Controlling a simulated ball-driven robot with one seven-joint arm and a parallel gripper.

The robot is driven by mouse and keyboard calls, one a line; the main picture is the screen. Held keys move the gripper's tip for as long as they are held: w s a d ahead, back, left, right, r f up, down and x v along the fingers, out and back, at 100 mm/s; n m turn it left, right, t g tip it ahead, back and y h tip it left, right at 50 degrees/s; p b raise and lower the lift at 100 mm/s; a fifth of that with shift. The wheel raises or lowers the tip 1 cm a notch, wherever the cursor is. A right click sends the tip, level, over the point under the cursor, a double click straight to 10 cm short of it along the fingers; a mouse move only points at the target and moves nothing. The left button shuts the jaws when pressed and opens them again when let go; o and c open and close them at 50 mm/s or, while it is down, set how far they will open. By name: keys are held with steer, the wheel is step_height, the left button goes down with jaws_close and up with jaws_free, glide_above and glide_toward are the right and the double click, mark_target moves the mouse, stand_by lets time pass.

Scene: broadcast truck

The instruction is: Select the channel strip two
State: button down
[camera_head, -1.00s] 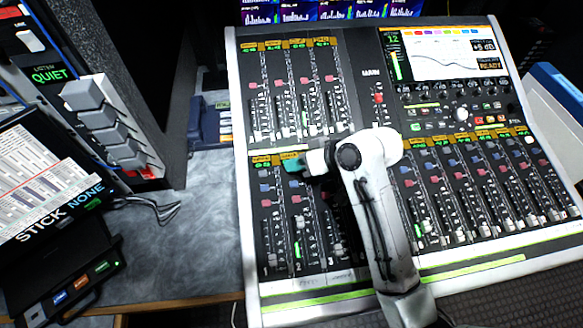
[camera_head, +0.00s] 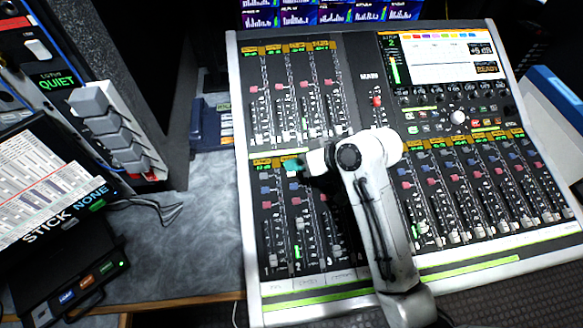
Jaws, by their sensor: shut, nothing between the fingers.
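The mixing console (camera_head: 362,150) fills the right half of the head view. Channel strip two (camera_head: 297,235) is the second column of its lower left bank, with a green-lit mark near its fader. My gripper (camera_head: 303,166) is shut and empty at the top of that strip. Its dark tip is right by a small teal and pale lit patch, which looks like the strip's top button. The tip partly hides the button, so I cannot tell whether they touch. The console screen (camera_head: 440,58) shows a green 2 at its left.
My arm crosses the console from the front and hides strips right of strip three. A grey worktop (camera_head: 195,235) lies left of the console. A rack with grey keys (camera_head: 112,128) and a dark panel box (camera_head: 70,260) stand at the far left.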

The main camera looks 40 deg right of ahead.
mark_target(297, 179)
steer(key=r+p, duration=0.5)
steer(key=shift+s+a, duration=0.15)
steer(key=shift+s, duration=0.15)
stand_by(1.0)
